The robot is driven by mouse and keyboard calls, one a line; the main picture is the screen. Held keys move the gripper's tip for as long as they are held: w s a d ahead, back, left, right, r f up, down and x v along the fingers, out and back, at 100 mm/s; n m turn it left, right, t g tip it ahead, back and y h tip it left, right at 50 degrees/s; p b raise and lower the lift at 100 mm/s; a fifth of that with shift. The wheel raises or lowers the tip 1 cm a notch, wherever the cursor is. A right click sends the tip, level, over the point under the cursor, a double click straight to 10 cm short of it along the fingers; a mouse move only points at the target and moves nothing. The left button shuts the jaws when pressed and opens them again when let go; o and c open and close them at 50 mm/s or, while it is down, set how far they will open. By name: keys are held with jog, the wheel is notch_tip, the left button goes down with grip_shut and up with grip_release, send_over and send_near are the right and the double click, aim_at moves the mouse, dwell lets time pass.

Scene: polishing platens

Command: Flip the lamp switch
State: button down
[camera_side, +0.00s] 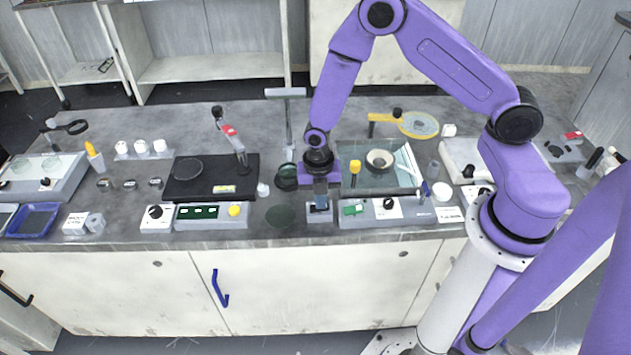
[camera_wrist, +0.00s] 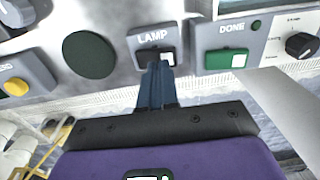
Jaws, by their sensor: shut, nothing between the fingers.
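The lamp switch is a small grey box labelled LAMP (camera_wrist: 150,36), with a dark and white rocker on its face in the wrist view. In the side view the switch box (camera_side: 314,218) sits near the front edge of the bench. My gripper (camera_wrist: 157,66) is shut and empty, its fingertips at the rocker and covering part of it. In the side view my gripper (camera_side: 320,200) points down onto the box. Whether the fingertips touch the rocker, and which way it is set, I cannot tell.
To the right stands a panel with a green DONE button (camera_wrist: 239,60) and a black knob (camera_wrist: 300,44). A dark green disc (camera_wrist: 89,55) lies left of the switch. A panel with a yellow button (camera_side: 235,211) is further left. A tall post (camera_side: 290,125) rises behind.

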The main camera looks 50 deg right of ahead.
notch_tip(320, 180, up, 13)
jog(key=w+a, duration=0.2)
dwell(0.3)
jog(key=shift+r, duration=0.15)
jog(key=s+d+r+m, duration=0.1)
jog(key=s+r+m, duration=0.35)
jog(key=s, duration=0.35)
jog(key=s+d+r+m, duration=0.1)
jog(key=s+r+m, duration=0.2)
jog(key=s+m, duration=0.35)
jog(key=s+d+r+m, duration=0.1)
jog(key=s+r+m, duration=0.25)
jog(key=s, duration=0.65)
jog(key=n+g+h, duration=0.1)
jog(key=n, duration=1.4)
send_over(311, 208)
notch_tip(311, 208, down, 12)
jog(key=shift+m, duration=0.25)
jog(key=f, duration=0.4)
jog(key=s+d+f, duration=0.1)
jog(key=f, duration=0.3)
jog(key=s+d+f, duration=0.1)
jog(key=f, duration=0.3)
jog(key=shift+f, duration=0.35)
